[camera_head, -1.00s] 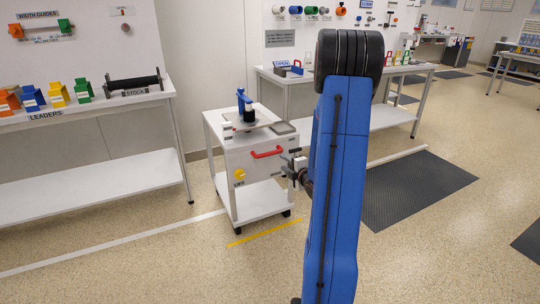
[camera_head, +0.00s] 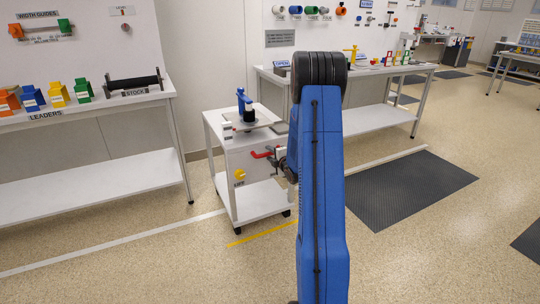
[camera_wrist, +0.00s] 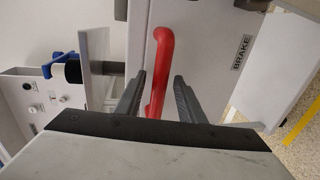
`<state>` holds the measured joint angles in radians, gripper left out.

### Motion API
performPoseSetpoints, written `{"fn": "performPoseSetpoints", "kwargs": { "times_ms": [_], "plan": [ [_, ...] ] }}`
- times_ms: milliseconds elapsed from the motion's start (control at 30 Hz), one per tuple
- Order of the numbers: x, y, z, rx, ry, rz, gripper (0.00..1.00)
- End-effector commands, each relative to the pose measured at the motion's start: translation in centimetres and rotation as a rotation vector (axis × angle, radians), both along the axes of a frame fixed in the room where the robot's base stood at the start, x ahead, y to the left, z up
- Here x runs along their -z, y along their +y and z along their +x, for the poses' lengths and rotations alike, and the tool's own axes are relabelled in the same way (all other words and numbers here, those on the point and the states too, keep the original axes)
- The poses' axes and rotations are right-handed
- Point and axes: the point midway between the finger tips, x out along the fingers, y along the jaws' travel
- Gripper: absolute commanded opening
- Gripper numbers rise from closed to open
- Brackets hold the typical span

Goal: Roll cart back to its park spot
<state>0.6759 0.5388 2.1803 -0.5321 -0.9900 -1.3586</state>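The white cart (camera_head: 260,203) stands on casters between the two benches, beside a yellow floor line (camera_head: 262,233). Its red handle (camera_head: 262,154) is on the front face, with a yellow knob (camera_head: 239,175) lower left. My gripper (camera_head: 280,160) is at the handle's right end, partly hidden by my arm. In the wrist view my gripper (camera_wrist: 162,95) is open, its two dark fingers on either side of the red handle (camera_wrist: 159,75). A gap shows beside the right finger; whether the left finger touches is unclear. A BRAKE label (camera_wrist: 241,52) shows on the cart's face.
A bench with colored leaders (camera_head: 60,115) stands at left, another bench (camera_head: 380,118) at the back right. A blue device (camera_head: 245,103) sits on the cart's top. A white floor line (camera_head: 120,241) runs to the cart. Dark mats (camera_head: 410,190) lie right; the front floor is clear.

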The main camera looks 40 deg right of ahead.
Motion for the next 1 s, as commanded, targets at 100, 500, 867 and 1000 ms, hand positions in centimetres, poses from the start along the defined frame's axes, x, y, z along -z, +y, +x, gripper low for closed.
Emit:
{"fn": "performPoseSetpoints", "kwargs": {
  "times_ms": [100, 500, 867, 1000],
  "plan": [
    [0.0, -0.1, 0.4, 0.000, -0.001, 0.000, 0.36],
    [0.0, -0.1, 0.4, 0.001, -0.001, 0.000, 0.02],
    [0.1, -0.3, 1.2, 0.000, -0.001, 0.000, 0.00],
    [0.1, -0.7, 3.1, 0.000, -0.001, 0.001, 0.00]
  ]
}}
